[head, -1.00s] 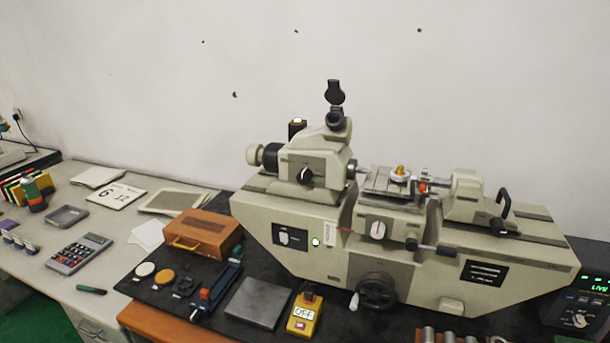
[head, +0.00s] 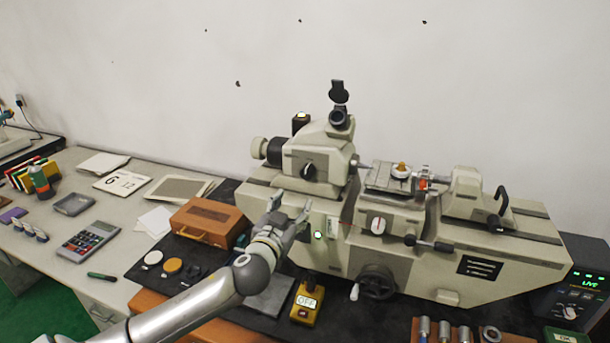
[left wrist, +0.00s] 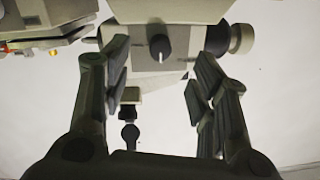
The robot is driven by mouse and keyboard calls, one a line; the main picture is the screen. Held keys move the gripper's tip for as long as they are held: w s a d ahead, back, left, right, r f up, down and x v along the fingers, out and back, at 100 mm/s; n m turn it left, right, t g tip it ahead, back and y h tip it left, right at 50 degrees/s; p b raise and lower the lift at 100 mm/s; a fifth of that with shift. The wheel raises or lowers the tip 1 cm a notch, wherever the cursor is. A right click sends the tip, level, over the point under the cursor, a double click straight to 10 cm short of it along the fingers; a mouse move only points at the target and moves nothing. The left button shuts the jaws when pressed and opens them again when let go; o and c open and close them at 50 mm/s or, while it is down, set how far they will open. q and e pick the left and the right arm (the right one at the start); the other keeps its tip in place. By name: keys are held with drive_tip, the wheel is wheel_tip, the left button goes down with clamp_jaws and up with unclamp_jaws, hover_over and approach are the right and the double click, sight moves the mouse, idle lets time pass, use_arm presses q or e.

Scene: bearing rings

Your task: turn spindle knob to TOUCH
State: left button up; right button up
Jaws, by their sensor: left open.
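The spindle knob, a black rotary knob (head: 308,171), sits on the front of the cream headstock (head: 327,159) of the measuring machine. It also shows in the left wrist view (left wrist: 158,45), with a pale pointer line; its label is too small to read. My left gripper (head: 290,204) is open and empty, in front of the machine, below and left of the knob in the head view. In the left wrist view its fingers (left wrist: 158,62) stand either side of the knob in the picture, apart from it. My right gripper is not in view.
A wooden box (head: 209,222) stands left of my gripper. A yellow box reading OFF (head: 306,301) and a black handwheel (head: 378,284) are lower right of it. The eyepiece (head: 339,118) tops the headstock. A display reading LIVE (head: 578,296) is at right.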

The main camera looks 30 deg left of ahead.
sight(306, 174)
use_arm(q)
drive_tip(key=shift+t, duration=0.4)
drive_tip(key=p+x, duration=0.1)
drive_tip(key=x, duration=0.2)
drive_tip(key=r+p+x, duration=0.1)
drive_tip(key=x, duration=0.2)
drive_tip(key=r+p+x, duration=0.1)
drive_tip(key=x, duration=0.2)
drive_tip(key=shift+w+a+r, duration=0.1)
drive_tip(key=shift+w+a, duration=0.05)
drive_tip(key=shift+w, duration=0.05)
drive_tip(key=shift+p+x, duration=0.55)
drive_tip(key=shift+x, duration=0.55)
drive_tip(key=shift+f, duration=0.2)
drive_tip(key=c, duration=1)
